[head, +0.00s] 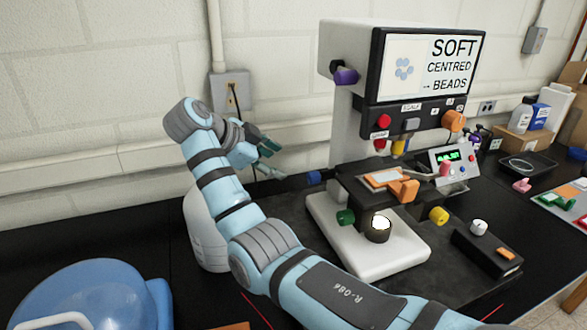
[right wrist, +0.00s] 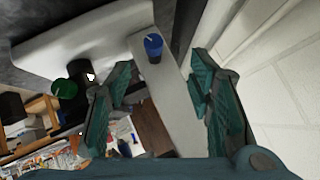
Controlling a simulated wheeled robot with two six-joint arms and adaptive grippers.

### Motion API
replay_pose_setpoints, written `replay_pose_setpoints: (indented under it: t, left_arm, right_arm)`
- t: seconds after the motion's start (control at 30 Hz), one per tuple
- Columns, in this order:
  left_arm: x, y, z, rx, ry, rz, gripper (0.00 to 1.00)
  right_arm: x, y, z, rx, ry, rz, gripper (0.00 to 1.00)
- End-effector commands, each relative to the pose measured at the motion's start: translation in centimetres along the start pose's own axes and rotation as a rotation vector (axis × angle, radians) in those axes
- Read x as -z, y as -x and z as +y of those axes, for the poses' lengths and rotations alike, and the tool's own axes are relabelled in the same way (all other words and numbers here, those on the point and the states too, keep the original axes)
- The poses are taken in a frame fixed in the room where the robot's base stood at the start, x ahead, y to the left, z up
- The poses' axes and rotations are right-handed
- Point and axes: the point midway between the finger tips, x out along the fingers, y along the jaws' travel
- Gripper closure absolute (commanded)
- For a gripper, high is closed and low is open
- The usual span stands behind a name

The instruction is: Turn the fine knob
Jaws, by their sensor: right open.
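A white and black microscope-like instrument (head: 345,120) with a lit screen stands on the bench. Coloured knobs stick out of it: blue (head: 314,178), green (head: 346,217), purple (head: 345,76) and yellow (head: 439,215). I cannot read which one is the fine knob. My right gripper (head: 272,158) is open and empty, left of the blue knob near the wall. In the right wrist view, the blue knob (right wrist: 154,46) lies ahead between the spread teal fingers (right wrist: 160,82), apart from them. The green knob (right wrist: 65,88) is off to the left. My left gripper is not in view.
My right arm crosses in front of the instrument's base. A blue translucent container (head: 85,290) stands at the front left. A small control box (head: 455,163) and a black box with a white knob (head: 485,250) stand right of the instrument. The wall is close behind.

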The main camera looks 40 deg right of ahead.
Motion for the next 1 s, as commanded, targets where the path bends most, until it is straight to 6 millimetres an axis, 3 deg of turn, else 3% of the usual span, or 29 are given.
replay_pose_setpoints:
  t: [0.17, 0.4, 0.5, 0.63, 0.87, 1.0]
  left_arm:
    - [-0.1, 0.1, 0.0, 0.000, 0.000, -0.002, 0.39]
    - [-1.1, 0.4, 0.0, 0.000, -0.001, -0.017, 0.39]
    - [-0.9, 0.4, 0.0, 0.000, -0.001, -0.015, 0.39]
    - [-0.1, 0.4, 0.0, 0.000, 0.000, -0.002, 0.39]
    - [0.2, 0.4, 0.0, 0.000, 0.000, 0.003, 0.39]
    - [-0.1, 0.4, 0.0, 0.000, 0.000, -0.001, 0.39]
  right_arm:
    - [0.0, -3.2, 0.0, 0.000, 0.000, 0.002, 0.52]
    - [-0.1, -10.2, 0.0, -0.002, 0.003, 0.002, 0.52]
    - [0.0, -12.3, 0.0, -0.002, 0.001, 0.002, 0.52]
    - [0.0, -13.8, 0.0, -0.001, -0.001, 0.001, 0.52]
    - [0.0, -14.1, 0.0, 0.000, -0.001, 0.000, 0.52]
    - [0.0, -14.1, 0.0, 0.000, -0.001, 0.000, 0.70]
